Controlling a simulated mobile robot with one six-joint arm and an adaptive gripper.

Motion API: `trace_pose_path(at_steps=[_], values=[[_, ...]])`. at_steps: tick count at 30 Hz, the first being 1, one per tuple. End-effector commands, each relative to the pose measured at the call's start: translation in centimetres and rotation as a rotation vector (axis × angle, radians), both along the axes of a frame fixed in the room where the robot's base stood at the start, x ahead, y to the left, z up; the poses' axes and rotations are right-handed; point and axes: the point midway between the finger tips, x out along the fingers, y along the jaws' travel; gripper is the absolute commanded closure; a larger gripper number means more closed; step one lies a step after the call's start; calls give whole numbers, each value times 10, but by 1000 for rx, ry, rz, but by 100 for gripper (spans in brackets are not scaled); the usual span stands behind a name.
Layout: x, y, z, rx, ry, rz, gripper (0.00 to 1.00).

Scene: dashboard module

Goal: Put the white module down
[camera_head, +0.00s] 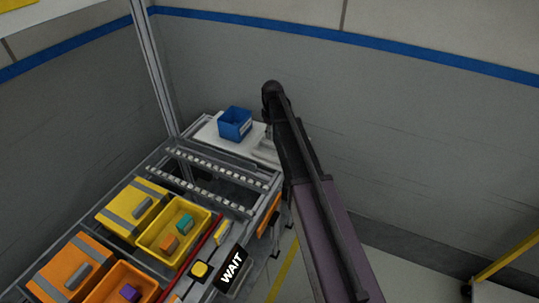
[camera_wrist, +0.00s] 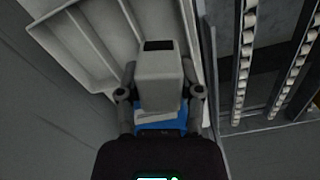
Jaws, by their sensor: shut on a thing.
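The white module (camera_wrist: 158,72) is a pale block with a dark rectangle on its top end, seen in the wrist view. My gripper (camera_wrist: 160,94) is shut on it, one dark finger on each side. Blue with a pale strip shows just behind the module, between the fingers; I cannot tell whether the module touches it. A pale tray with raised dividers (camera_wrist: 92,38) lies to the upper left in the wrist view. In the head view my arm hides the gripper, and the module cannot be made out clearly.
A blue bin (camera_head: 235,124) stands on a white surface (camera_head: 209,137) at the back of the bench. Roller rails (camera_head: 207,168) run in front of it. Nearer are a yellow bin (camera_head: 176,238) and an orange bin (camera_head: 120,285) holding small blocks, and a WAIT sign (camera_head: 231,268).

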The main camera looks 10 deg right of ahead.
Motion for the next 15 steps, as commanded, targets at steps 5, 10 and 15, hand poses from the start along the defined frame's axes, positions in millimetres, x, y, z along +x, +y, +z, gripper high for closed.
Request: trace_pose_path(at_steps=[5,10,15], values=[[0,2,0,0,0,3,100],[-3,3,-1,0,0,-3,100],[-18,7,-6,0,0,-42,100]])
